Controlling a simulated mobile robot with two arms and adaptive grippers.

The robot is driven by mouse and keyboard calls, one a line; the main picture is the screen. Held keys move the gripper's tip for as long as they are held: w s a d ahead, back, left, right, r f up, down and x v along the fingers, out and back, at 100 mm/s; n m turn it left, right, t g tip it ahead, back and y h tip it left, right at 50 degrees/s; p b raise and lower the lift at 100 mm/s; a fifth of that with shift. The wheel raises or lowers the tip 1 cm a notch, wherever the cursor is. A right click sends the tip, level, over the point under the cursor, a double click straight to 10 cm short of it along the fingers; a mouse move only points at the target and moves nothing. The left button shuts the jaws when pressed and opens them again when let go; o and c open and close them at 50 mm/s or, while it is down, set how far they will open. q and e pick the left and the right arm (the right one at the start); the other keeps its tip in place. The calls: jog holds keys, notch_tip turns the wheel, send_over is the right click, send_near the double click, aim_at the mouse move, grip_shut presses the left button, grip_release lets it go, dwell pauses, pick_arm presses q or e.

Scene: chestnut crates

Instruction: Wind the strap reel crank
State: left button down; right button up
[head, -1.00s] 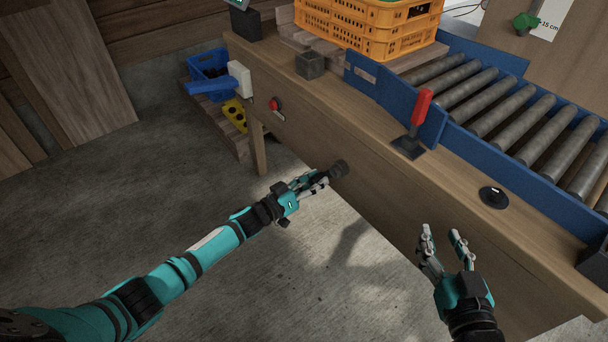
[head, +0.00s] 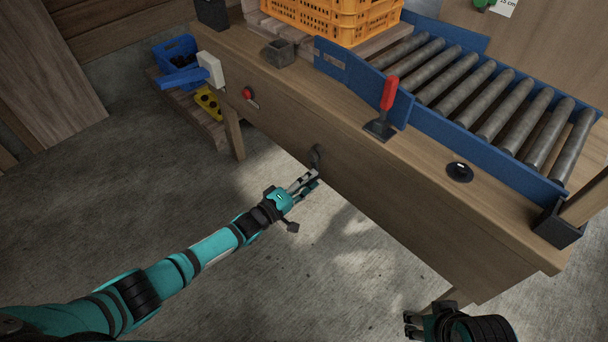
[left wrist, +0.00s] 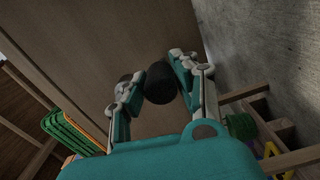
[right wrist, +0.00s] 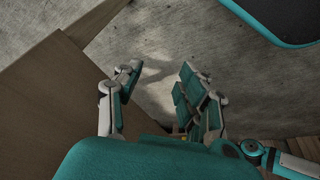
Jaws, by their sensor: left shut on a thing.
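The strap reel crank (head: 316,157) is a dark part on the front face of the wooden bench, below its top edge. My left gripper (head: 308,181) reaches it from the lower left. In the left wrist view my left gripper (left wrist: 158,80) has its fingers shut on the dark round crank handle (left wrist: 160,84). The gripper hides part of the crank, and I cannot make out the reel. My right gripper (head: 412,322) is at the bottom edge of the head view, away from the crank. In the right wrist view its fingers (right wrist: 158,82) are apart with nothing between them.
The bench (head: 400,180) carries a roller conveyor (head: 480,90), orange crates (head: 335,22), a red-handled lever (head: 388,95) and a black knob (head: 459,172). A red button (head: 248,93) is on its front. A blue bin (head: 180,62) stands at left. The floor before the bench is open.

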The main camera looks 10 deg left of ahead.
pick_arm(q)
jog(key=n, duration=0.1)
jog(key=s+d+n, duration=0.1)
jog(key=n, duration=0.1)
jog(key=shift+r, duration=0.3)
notch_tip(320, 180, up, 6)
jog(key=s+d+n+b, duration=0.1)
jog(key=d+n+b, duration=0.1)
jog(key=n, duration=1)
jog(key=shift+s+d+n, duration=0.15)
jog(key=shift+s+n, duration=0.15)
pick_arm(e)
jog(key=w+a+r+t+y, duration=0.1)
jog(key=w+a+r+t, duration=0.2)
jog(key=w, duration=0.6)
jog(key=shift+w+r+t, duration=0.4)
jog(key=shift+r+t, duration=0.05)
jog(key=shift+t, duration=0.95)
pick_arm(q)
jog(key=shift+f, duration=0.1)
jog(key=c, duration=1)
grip_release()
jog(key=v, duration=1.2)
